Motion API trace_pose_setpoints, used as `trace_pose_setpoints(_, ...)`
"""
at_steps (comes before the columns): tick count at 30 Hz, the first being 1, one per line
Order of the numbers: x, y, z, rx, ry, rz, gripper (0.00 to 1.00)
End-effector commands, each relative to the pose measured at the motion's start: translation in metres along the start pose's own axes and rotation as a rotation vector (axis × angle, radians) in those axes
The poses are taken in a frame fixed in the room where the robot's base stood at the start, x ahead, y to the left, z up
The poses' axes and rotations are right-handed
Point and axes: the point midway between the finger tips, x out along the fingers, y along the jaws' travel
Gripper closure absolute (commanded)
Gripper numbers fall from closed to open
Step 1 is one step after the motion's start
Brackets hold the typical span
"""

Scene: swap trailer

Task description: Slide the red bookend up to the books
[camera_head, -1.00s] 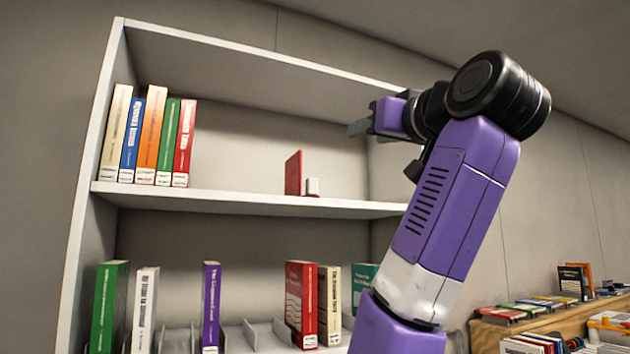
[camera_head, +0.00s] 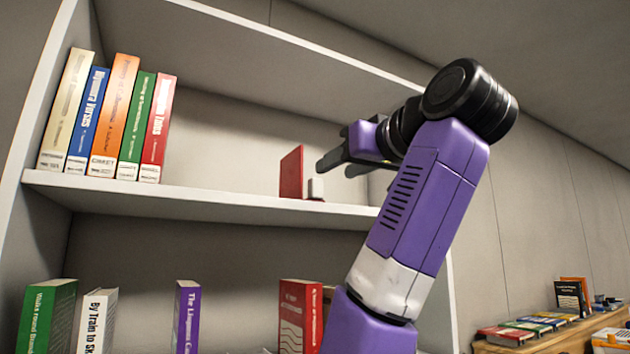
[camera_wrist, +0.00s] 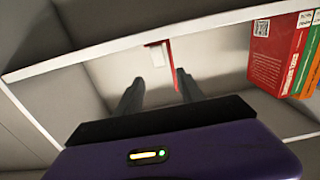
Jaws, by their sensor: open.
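The red bookend (camera_head: 291,173) stands upright on the upper shelf (camera_head: 235,207), with a small pale block (camera_head: 316,188) at its right side. A row of several books (camera_head: 104,120) stands at the shelf's left end, with a wide gap between it and the bookend. My gripper (camera_head: 334,167) is open and empty just right of the bookend, at about its height. In the wrist view the two fingers (camera_wrist: 157,85) point toward the bookend (camera_wrist: 172,62) and its pale block (camera_wrist: 157,55). I cannot tell whether a finger touches the bookend.
The shelf between books and bookend is clear. Below, a row holds a green book (camera_head: 47,318), a white book (camera_head: 97,320), a purple book (camera_head: 187,315) and a red book (camera_head: 299,315). A wooden table (camera_head: 545,332) with books stands at right.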

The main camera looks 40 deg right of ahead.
Motion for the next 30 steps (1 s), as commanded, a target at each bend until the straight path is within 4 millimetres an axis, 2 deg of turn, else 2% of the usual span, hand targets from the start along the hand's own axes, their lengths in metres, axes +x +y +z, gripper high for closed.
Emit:
trace_pose_setpoints(12, 0.060, 0.000, 0.001, -0.001, -0.003, -0.001, 0.55)
trace_pose_setpoints(18, 0.071, 0.000, 0.001, 0.000, -0.001, 0.000, 0.55)
trace_pose_setpoints(25, 0.072, 0.000, 0.000, 0.000, 0.000, 0.000, 0.55)
trace_pose_setpoints(26, 0.072, 0.000, 0.000, 0.000, 0.000, 0.000, 0.56)
trace_pose_setpoints(30, 0.072, 0.000, 0.000, 0.000, 0.000, 0.000, 0.84)
